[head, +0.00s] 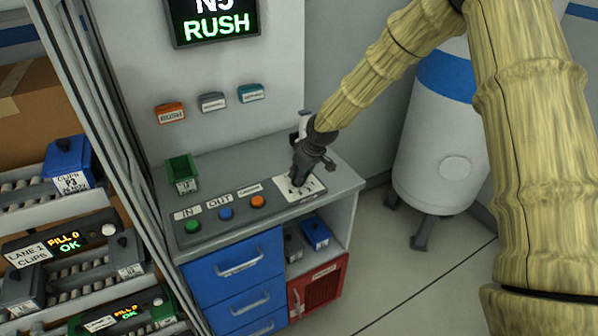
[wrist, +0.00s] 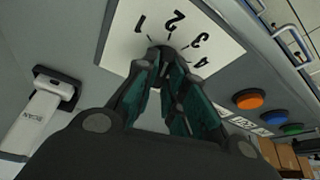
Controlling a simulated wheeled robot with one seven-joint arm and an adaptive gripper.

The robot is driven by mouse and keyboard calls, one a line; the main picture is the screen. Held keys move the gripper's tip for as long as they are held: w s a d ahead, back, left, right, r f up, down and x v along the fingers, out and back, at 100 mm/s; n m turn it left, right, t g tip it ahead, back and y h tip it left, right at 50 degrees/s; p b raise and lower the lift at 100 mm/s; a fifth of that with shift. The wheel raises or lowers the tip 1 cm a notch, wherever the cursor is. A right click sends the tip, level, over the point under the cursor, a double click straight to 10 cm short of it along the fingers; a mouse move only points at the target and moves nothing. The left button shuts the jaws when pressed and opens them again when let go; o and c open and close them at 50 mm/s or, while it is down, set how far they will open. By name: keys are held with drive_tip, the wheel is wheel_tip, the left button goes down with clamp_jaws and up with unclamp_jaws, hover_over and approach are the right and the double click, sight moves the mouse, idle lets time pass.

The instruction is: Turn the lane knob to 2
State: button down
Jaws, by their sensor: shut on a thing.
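The lane knob (wrist: 163,50) is dark and sits on a white dial plate (wrist: 120,38) printed 1, 2, 3 and 4. The plate also shows in the head view (head: 285,188) at the right end of the grey console top. My gripper (wrist: 168,62) points down at the dial, with its fingers closed around the knob; in the head view my gripper (head: 301,178) covers much of the plate. The fingers hide most of the knob, and I cannot tell which number it points to.
Green, blue and orange (head: 257,202) buttons line the console front left of the dial. A green bin (head: 182,174) stands at the back left. A white scanner (wrist: 40,115) is beside the dial. A RUSH screen (head: 213,22) hangs above; a white tank (head: 437,150) stands right.

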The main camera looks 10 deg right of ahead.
drive_tip(key=shift+f+n, duration=0.1)
drive_tip(key=shift+n, duration=0.3)
drive_tip(key=c, duration=1.5)
unclamp_jaws()
drive_tip(key=shift+s+d+r, duration=0.1)
drive_tip(key=shift+d+r, duration=0.1)
drive_tip(key=shift+r, duration=0.5)
drive_tip(key=v, duration=1)
drive_tip(key=shift+d+r, duration=0.2)
drive_tip(key=shift+r, duration=0.05)
